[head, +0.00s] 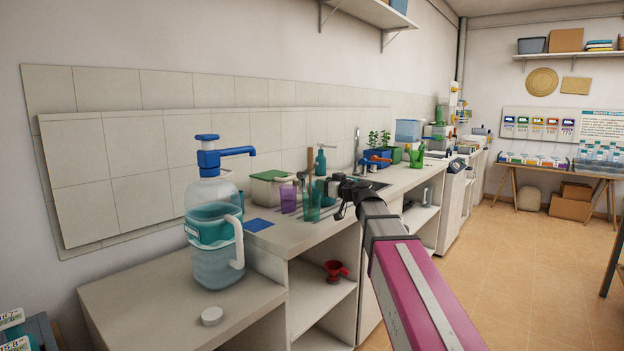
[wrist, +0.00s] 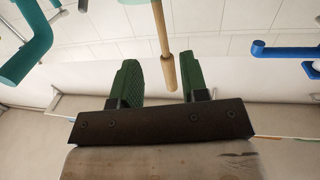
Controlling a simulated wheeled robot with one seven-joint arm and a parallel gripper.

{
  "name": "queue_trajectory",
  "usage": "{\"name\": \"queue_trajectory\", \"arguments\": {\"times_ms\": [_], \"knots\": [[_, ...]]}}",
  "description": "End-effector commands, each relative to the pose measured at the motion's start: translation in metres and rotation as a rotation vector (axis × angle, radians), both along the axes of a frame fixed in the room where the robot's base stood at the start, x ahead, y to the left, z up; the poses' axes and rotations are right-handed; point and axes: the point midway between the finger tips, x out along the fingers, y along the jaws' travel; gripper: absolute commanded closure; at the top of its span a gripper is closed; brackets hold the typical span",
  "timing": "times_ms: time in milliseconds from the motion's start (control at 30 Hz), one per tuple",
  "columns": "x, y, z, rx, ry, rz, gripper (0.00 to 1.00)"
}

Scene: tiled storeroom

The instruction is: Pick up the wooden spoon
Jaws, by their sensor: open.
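The wooden spoon (head: 309,165) stands upright in a clear teal-green cup (head: 312,204) on the counter in the head view. Its brown handle rises above the rim; the lower part is hard to make out through the cup. In the wrist view the spoon's handle (wrist: 168,62) shows between the two green fingers, with clear space on both sides. My gripper (wrist: 160,70) is open and empty. In the head view my gripper (head: 346,193) is dark and just right of the cup; its fingers are hard to make out there.
A purple cup (head: 289,198) and a teal pump bottle (head: 320,160) stand near the spoon. A large water jug (head: 212,230) with a blue pump stands on the lower counter at left. A green-lidded box (head: 271,188) and the tiled wall are behind. Floor at right is clear.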

Motion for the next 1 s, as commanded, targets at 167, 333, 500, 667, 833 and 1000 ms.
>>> {"name": "queue_trajectory", "arguments": {"times_ms": [167,333,500,667,833,1000], "knots": [[0.02,0.018,0.0,-0.001,0.001,0.002,0.59],[0.026,0.024,0.001,-0.001,0.001,0.0,0.59],[0.041,0.038,0.003,-0.001,0.001,0.002,0.59],[0.057,0.053,0.004,-0.001,0.002,0.001,0.59],[0.059,0.056,0.004,-0.001,0.002,0.0,0.59],[0.058,0.056,0.003,-0.001,0.002,0.0,0.79]]}}
